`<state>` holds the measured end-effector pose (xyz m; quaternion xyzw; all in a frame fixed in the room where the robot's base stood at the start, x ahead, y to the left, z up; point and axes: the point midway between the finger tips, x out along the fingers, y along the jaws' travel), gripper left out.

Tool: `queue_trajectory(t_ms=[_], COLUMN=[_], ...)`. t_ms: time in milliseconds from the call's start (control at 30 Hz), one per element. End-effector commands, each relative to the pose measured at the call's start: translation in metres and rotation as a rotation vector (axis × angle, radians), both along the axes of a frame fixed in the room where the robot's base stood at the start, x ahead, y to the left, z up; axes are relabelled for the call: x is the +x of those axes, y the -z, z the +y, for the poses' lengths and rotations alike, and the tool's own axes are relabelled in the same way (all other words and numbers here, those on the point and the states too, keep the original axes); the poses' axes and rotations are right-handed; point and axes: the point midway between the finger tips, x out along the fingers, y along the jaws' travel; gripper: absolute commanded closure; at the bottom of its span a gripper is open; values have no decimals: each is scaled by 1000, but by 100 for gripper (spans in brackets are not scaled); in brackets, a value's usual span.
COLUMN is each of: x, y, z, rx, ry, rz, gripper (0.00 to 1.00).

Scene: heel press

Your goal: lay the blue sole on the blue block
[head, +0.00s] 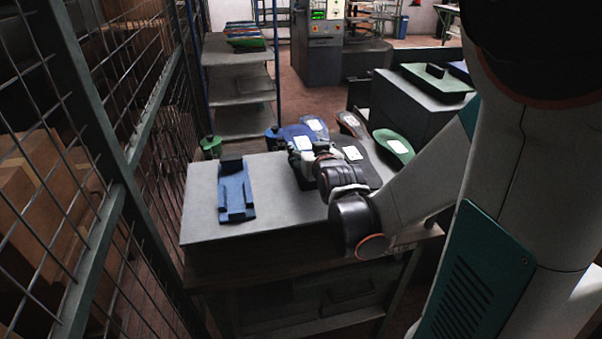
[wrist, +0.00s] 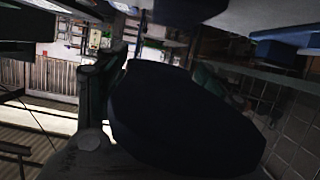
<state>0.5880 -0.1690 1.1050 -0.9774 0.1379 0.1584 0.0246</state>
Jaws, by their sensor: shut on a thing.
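My gripper (head: 303,158) is over the right half of the grey table, at the near end of the soles. It is shut on a sole that looks blue (head: 291,132) in the head view, with a white label. In the wrist view, a large dark sole (wrist: 185,120) fills the middle, its colour lost in shadow. My wrist hides part of it in the head view. The blue block (head: 236,188), with a dark piece at its far end and low raised sides, lies on the left of the table, apart from my gripper. Nothing lies on it.
A black sole (head: 353,153), a green sole (head: 394,146), a brown sole (head: 350,122) and a grey-blue sole (head: 315,125) lie around my gripper. The table (head: 205,195) is bare around the block. A wire fence (head: 120,150) stands left; a cabinet (head: 405,103) stands behind right.

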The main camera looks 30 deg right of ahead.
Motion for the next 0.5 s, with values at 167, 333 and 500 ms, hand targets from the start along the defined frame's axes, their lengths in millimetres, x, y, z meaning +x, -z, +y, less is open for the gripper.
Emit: queue_trajectory(t_ms=[167,333,500], x=[0,0,0], y=[10,21,44], z=[0,0,0], rx=[0,0,0], ry=[0,0,0], rz=[0,0,0], gripper=[64,64,64])
